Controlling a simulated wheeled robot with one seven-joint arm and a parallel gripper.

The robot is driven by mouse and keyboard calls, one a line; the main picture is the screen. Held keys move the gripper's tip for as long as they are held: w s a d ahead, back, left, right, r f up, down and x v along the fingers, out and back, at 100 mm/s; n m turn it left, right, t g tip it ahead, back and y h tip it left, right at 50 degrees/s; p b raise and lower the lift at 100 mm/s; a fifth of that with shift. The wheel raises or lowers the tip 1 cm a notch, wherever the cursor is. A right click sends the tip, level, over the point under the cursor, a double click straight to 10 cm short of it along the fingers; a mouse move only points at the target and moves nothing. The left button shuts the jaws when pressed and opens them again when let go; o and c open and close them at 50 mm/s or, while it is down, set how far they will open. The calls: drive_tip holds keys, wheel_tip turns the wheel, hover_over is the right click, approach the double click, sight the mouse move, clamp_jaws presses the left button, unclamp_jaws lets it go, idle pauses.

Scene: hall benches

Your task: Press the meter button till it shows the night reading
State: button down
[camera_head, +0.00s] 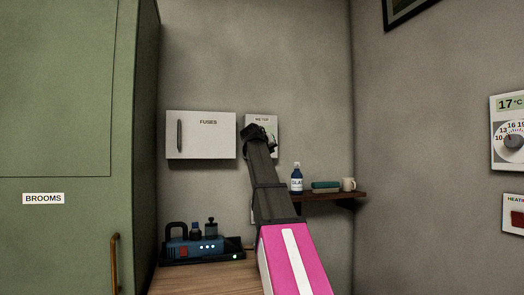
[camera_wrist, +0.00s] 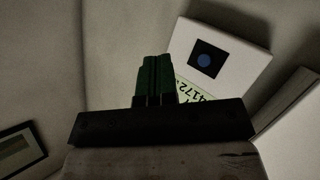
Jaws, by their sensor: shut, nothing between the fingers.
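The meter (camera_head: 272,124) is a small white box on the back wall, to the right of the fuse box. In the wrist view the meter (camera_wrist: 237,58) appears tilted, with a blue round button (camera_wrist: 204,60) on a black square. Its pale green display (camera_wrist: 188,88) shows dark digits that look like 4172; the rest is hidden behind my gripper. My gripper (camera_wrist: 157,58) is shut and empty, its green fingers together beside the button in the picture; I cannot tell any contact. In the head view my gripper (camera_head: 271,139) is in front of the meter and covers most of it.
A white fuse box (camera_head: 207,148) hangs left of the meter. A shelf (camera_head: 335,195) at right holds a blue bottle (camera_head: 296,180), a teal item (camera_head: 326,185) and a mug (camera_head: 348,184). A blue device (camera_head: 205,247) sits on the bench (camera_head: 190,280). A green cupboard (camera_head: 70,120) stands left.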

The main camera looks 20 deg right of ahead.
drive_tip(key=w, duration=0.8)
drive_tip(key=shift+w, duration=0.4)
idle(2.0)
drive_tip(key=shift+w, duration=0.45)
drive_tip(key=shift+w, duration=0.5)
idle(0.7)
drive_tip(key=shift+s, duration=0.95)
